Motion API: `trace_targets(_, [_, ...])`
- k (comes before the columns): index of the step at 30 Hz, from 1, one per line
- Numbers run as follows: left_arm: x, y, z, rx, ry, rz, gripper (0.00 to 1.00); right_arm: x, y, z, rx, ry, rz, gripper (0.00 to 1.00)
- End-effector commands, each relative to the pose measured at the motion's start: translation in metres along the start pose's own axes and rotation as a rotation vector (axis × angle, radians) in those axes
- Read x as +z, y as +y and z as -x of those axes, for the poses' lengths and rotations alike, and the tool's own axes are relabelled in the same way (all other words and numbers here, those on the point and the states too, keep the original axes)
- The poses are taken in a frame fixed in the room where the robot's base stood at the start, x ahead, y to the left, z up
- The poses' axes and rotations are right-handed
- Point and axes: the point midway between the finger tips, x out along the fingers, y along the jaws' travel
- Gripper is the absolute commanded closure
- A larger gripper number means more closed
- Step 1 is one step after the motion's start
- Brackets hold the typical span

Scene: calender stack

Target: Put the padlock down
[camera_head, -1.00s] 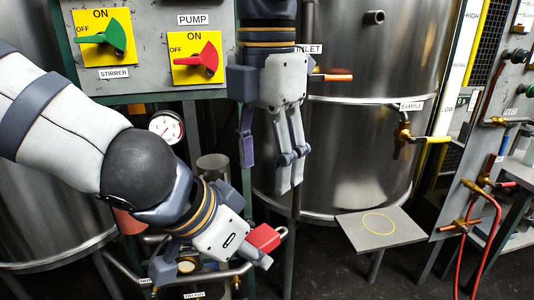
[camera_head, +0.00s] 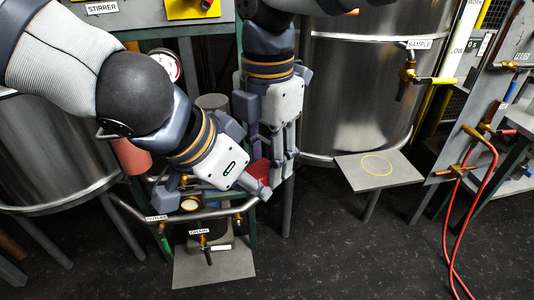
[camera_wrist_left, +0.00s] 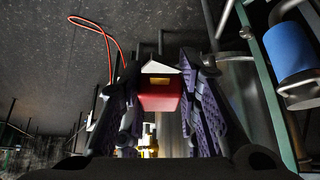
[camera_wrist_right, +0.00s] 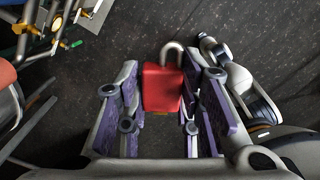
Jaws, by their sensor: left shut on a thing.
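The red padlock (camera_head: 258,170) is in my left gripper (camera_head: 264,188), partly hidden in the head view. In the left wrist view the padlock (camera_wrist_left: 160,98) sits between the fingers of that gripper (camera_wrist_left: 160,90), which is shut on it. My right gripper (camera_head: 284,152) points down close beside the padlock. In the right wrist view the padlock (camera_wrist_right: 162,90), its metal shackle at the far end, lies between the fingers of my right gripper (camera_wrist_right: 160,95). Those fingers are apart, with a narrow gap at each side of the padlock.
A grey plate with a yellow circle (camera_head: 378,165) stands bare to the right. The steel tank (camera_head: 355,95) rises behind it. Pipes and the drain valve (camera_head: 203,238) are below my left gripper, above a grey floor-level plate (camera_head: 213,270). A red hose (camera_head: 450,225) hangs at the right.

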Motion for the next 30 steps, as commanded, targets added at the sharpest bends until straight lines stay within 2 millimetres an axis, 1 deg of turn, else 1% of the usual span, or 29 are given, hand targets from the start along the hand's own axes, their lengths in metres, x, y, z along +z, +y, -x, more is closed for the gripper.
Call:
trace_targets(1, [-0.001, 0.002, 0.000, 0.006, 0.003, -0.003, 1.00, 0.000, 0.001, 0.001, 0.006, -0.001, 0.000, 0.86])
trace_targets(3, [-0.001, 0.003, 0.000, 0.007, 0.004, -0.004, 1.00, 0.000, 0.002, 0.001, 0.008, -0.001, 0.000, 0.99])
trace_targets(4, [-0.001, 0.003, 0.000, 0.008, 0.004, -0.005, 1.00, 0.000, 0.002, 0.001, 0.008, -0.001, 0.000, 0.99])
trace_targets(5, [-0.001, 0.003, 0.000, 0.009, 0.004, -0.005, 0.67, 0.000, 0.002, 0.001, 0.009, -0.001, 0.000, 0.99])
trace_targets(6, [-0.001, 0.004, 0.000, 0.010, 0.005, -0.006, 0.58, 0.000, 0.003, 0.001, 0.011, -0.001, 0.000, 0.99])
trace_targets(8, [-0.001, 0.004, 0.001, 0.010, 0.005, -0.006, 0.46, 0.000, 0.003, 0.001, 0.011, -0.001, 0.000, 0.99])
trace_targets(16, [-0.001, 0.003, 0.001, 0.007, 0.004, -0.004, 0.46, 0.000, 0.002, 0.001, 0.008, 0.000, 0.000, 0.99])
trace_targets(19, [-0.001, 0.002, 0.009, 0.004, 0.005, -0.004, 0.46, 0.000, 0.002, 0.001, 0.007, 0.000, 0.000, 0.99])
trace_targets(22, [-0.002, 0.001, 0.030, 0.003, 0.010, -0.002, 0.46, 0.000, 0.002, 0.001, 0.007, -0.001, 0.000, 0.99])
trace_targets(27, [-0.002, 0.002, 0.079, 0.009, 0.012, -0.003, 0.46, 0.000, 0.002, 0.001, 0.007, -0.001, 0.000, 0.99])
trace_targets(30, [-0.001, 0.002, 0.098, 0.013, 0.010, -0.002, 0.46, 0.000, 0.001, 0.001, 0.006, 0.000, 0.000, 0.99])
